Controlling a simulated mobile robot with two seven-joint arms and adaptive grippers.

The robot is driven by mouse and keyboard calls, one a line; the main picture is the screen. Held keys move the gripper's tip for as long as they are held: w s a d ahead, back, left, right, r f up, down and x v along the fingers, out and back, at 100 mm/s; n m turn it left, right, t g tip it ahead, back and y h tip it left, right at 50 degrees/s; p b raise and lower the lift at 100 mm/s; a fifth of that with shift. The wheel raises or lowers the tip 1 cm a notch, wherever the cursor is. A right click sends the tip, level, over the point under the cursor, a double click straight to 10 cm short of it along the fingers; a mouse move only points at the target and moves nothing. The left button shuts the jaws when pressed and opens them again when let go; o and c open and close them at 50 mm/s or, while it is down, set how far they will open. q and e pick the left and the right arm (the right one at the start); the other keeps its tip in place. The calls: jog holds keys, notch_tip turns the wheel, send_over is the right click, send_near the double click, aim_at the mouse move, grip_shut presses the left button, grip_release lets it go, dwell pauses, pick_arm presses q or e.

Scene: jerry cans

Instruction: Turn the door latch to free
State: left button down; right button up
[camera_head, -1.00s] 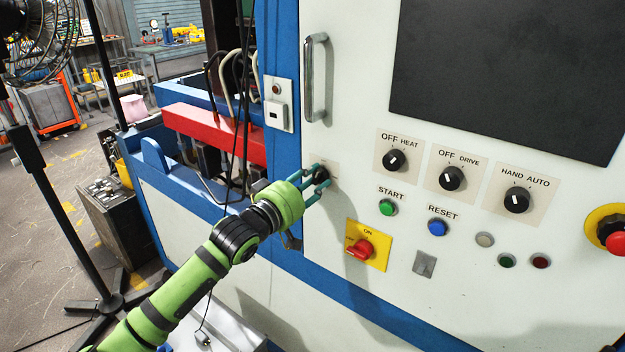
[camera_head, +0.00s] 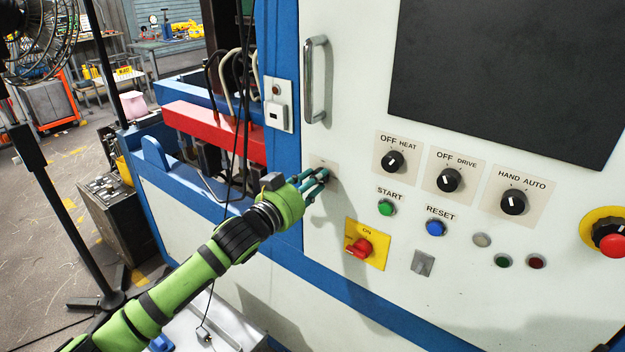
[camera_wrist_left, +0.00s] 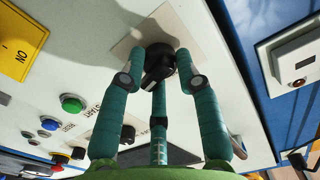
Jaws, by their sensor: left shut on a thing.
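The door latch is a black knob (camera_wrist_left: 159,60) on a pale plate (camera_wrist_left: 128,42) near the left edge of the white cabinet door. In the head view my left gripper (camera_head: 321,178) reaches it from the lower left, and its fingers mostly hide the knob. In the left wrist view the teal fingers of my left gripper (camera_wrist_left: 160,72) are closed around the knob from both sides, with a third finger below. The latch's pointer and label are too small or hidden to read. My right gripper is not in view.
A metal door handle (camera_head: 316,80) stands above the latch. A red switch on a yellow plate (camera_head: 380,242) is below right. Selector knobs (camera_head: 449,180) and push buttons lie to the right. A red bar (camera_head: 213,132) crosses the open machine at left.

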pick_arm(q)
jog(key=c, duration=2)
grip_release()
jog(key=shift+m+p, duration=0.3)
jog(key=shift+m, duration=2)
jog(key=shift+a+f, duration=0.1)
jog(key=o, duration=1.1)
jog(key=v, duration=1.2)
